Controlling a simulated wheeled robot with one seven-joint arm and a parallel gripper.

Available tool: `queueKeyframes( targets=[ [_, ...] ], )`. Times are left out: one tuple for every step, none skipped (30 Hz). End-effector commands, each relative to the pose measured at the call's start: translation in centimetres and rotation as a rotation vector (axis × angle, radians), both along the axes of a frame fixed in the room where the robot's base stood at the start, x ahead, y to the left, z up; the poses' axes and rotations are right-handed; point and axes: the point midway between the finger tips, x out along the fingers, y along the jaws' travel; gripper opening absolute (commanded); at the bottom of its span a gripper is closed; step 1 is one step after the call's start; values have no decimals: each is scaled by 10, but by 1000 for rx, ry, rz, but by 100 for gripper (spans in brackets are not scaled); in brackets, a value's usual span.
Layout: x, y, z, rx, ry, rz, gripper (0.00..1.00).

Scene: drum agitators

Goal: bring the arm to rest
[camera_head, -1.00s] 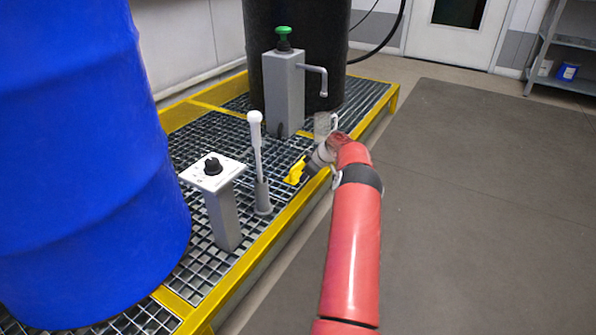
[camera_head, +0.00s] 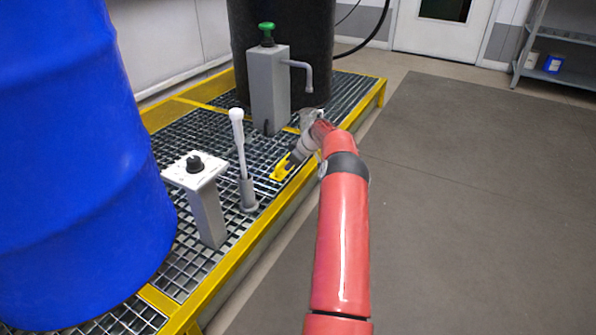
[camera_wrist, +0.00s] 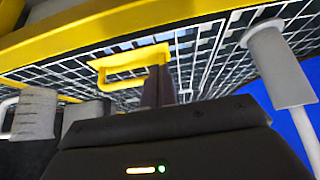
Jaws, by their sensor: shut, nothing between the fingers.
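My gripper (camera_head: 290,161) reaches over the yellow front edge of the grated platform (camera_head: 235,250). It is close to a small yellow handle (camera_head: 279,174) on the grating. In the wrist view my two dark fingers (camera_wrist: 159,84) are together and hold nothing. The yellow handle (camera_wrist: 130,62) shows right beside and behind the fingertips there; I cannot tell whether they touch. My red arm stretches forward from the bottom of the head view, bent at the wrist.
A white-knobbed lever (camera_head: 239,150) and a dial post (camera_head: 205,200) stand left of my gripper. A grey post with green button (camera_head: 268,90) stands behind. A blue drum (camera_head: 80,170) is at left, a black drum (camera_head: 315,50) behind. The floor (camera_head: 470,190) at right is clear.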

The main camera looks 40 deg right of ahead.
Motion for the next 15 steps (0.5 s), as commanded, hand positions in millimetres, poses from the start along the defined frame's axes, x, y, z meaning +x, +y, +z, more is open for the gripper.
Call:
queueKeyframes(
  targets=[
    [-16, -8, -8, 4, 6, -5, 0],
    [-23, -11, -10, 5, 6, -6, 0],
    [-31, -15, -13, 4, 5, -6, 0],
    [-37, -17, -15, 4, 5, -6, 0],
    [-43, -20, -17, 3, 5, -5, 0],
    [-50, -22, -20, 4, 4, -6, 0],
    [-55, -24, -22, 4, 4, -5, 0],
    [-60, -27, -24, 3, 2, -5, 0],
    [-66, -29, -26, 3, 2, -5, 0],
    [-70, -31, -28, 2, 2, -4, 0],
    [-74, -32, -29, 2, 2, -4, 0],
    [-78, -34, -31, 3, 2, -4, 0],
    [-80, -35, -32, 2, 2, -3, 0],
    [-83, -36, -33, 2, 2, -3, 0],
    [-85, -37, -34, 1, 2, -3, 0]
  ],
)
